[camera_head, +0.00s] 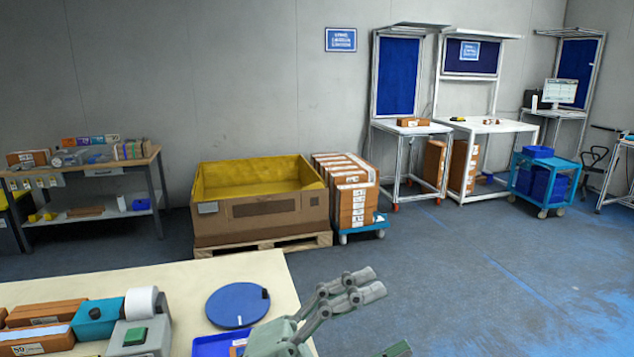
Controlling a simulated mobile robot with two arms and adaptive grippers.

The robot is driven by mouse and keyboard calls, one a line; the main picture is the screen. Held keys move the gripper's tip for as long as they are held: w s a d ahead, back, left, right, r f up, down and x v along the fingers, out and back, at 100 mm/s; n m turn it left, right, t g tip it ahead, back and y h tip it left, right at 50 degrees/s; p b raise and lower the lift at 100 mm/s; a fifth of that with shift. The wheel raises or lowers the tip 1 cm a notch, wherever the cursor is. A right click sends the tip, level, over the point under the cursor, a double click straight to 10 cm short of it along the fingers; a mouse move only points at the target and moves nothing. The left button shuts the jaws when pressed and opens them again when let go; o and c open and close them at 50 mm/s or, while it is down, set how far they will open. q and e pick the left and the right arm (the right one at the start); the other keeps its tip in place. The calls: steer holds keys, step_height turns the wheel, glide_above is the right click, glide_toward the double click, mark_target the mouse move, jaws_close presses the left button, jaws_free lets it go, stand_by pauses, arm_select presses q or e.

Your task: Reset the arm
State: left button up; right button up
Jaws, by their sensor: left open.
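My left gripper (377,306) reaches in at the bottom middle, at the right front edge of the cream table (262,270). Its grey-green fingers point right and up, open and empty, with clear floor behind them. A small grey-green piece shows at the bottom edge beside it; I cannot tell for sure which part it is. The lower part of the arm is cut off by the frame. I do not see my right gripper.
On the table are a blue round disc (237,305), a blue tray (212,345), a grey-and-blue device with a white roll (140,303), and brown boxes (38,341). Behind stand a large crate (262,222) and stacked cartons (354,205).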

arm_select(q)
steer(key=w+a+f+n+t+y, duration=0.3)
steer(key=w+a+n+t+y, duration=0.2)
steer(key=a+n+t+y, duration=0.45)
steer(key=w+a+f+n+t+y, duration=0.3)
steer(key=w+a+n+t+y, duration=0.35)
steer(key=n, duration=0.55)
steer(key=s+a+f+n+g+y, duration=0.25)
steer(key=a+f, duration=0.25)
steer(key=f, duration=0.3)
steer(key=s+a+f+n+g+y, duration=0.2)
steer(key=a+f+n+g+y, duration=0.15)
steer(key=f, duration=0.45)
steer(key=s+a+f+g, duration=0.2)
steer(key=s+f+g, duration=0.4)
steer(key=s+f, duration=0.4)
steer(key=s+a+f+g, duration=0.1)
steer(key=s+f+g, duration=0.55)
steer(key=s, duration=0.65)
step_height(320, 180, down, 27)
steer(key=s+a+f, duration=0.3)
steer(key=s+f, duration=1.4)
steer(key=s, duration=0.1)
steer(key=shift+a+g, duration=0.15)
steer(key=shift+g, duration=0.3)
